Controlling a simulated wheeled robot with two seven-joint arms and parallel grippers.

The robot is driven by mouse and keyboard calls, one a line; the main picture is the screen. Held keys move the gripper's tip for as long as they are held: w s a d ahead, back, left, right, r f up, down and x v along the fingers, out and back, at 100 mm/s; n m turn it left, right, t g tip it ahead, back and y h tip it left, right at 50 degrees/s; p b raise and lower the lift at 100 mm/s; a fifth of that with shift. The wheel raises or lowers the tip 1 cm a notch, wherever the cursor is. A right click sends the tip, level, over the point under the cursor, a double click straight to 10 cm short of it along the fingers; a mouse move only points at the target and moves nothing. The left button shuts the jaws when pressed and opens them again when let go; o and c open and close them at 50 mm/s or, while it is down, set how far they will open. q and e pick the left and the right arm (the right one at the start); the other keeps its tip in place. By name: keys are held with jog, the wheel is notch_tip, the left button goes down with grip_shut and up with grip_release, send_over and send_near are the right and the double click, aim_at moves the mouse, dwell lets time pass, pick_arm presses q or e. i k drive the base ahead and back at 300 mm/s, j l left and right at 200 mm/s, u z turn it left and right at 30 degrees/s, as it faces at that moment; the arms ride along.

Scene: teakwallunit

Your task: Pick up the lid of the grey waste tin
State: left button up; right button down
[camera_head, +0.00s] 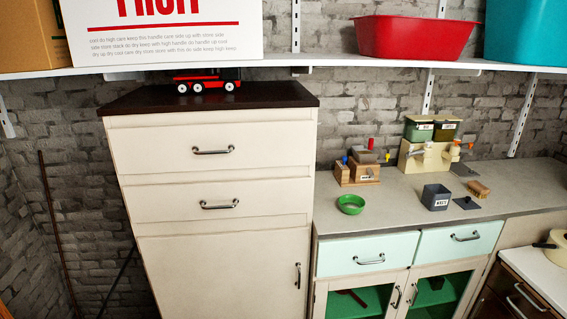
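The grey waste tin (434,197) stands on the grey countertop at the right, a small square box with a white label on its front. Its top looks open. A flat dark grey square piece (466,203), which looks like its lid, lies on the counter just right of the tin, apart from it. A small bump seems to show on it. Another flat dark piece (463,170) lies further back; I cannot tell what it is. Neither of my grippers is in view.
A green bowl (350,204) stands left of the tin, and a small wooden block (479,189) to its right. Wooden boxes (358,172) and a cream rack with green tins (430,150) stand behind. A tall cream cabinet (215,200) rises at the left; a shelf (350,67) overhangs.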

aim_at(466, 203)
jog(key=z, duration=1.3)
jog(key=i+j, duration=0.6)
